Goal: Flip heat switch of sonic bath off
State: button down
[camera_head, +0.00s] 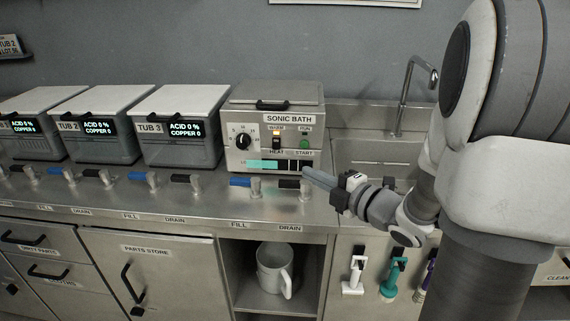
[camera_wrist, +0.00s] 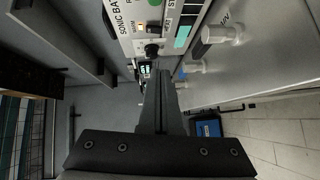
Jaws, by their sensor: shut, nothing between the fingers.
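The sonic bath (camera_head: 243,112) is a grey box with a lid on the counter, its front panel facing me. The heat switch (camera_head: 276,143) is a small dark switch above the HEAT label, with a lit orange lamp (camera_head: 276,132) over it. A black dial is to its left and a green START button to its right. My gripper (camera_head: 309,173) is shut and empty, at the lower right front of the bath, below and right of the switch. In the wrist view the shut fingers (camera_wrist: 160,74) point towards the sideways panel (camera_wrist: 137,42). Touching cannot be made out.
Blue and black valve handles (camera_head: 240,182) line the counter's front edge below the bath. Tub 3 (camera_head: 180,150) and other tubs stand to the left. A sink (camera_head: 370,168) with a tall tap (camera_head: 405,95) is to the right. The space before the panel is mostly open.

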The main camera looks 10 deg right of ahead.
dwell(0.3)
send_near(271, 147)
jog(key=a, duration=0.3)
jog(key=shift+s+a, duration=0.2)
jog(key=shift+w+d+f, duration=0.1)
jog(key=shift+w+d, duration=0.1)
jog(key=shift+w, duration=0.45)
jog(key=shift+w+d+f, duration=0.1)
jog(key=shift+w+d, duration=0.15)
jog(key=shift+w, duration=0.35)
jog(key=shift+w+d+f, duration=0.1)
jog(key=shift+w+d, duration=0.1)
jog(key=shift+w, duration=0.45)
jog(key=shift+b, duration=0.4)
jog(key=b, duration=0.3)
jog(key=shift+w+d+f, duration=0.1)
jog(key=shift+w+f, duration=0.15)
jog(key=shift+f, duration=0.15)
jog(key=shift+r+n, duration=0.3)
jog(key=shift+r, duration=0.05)
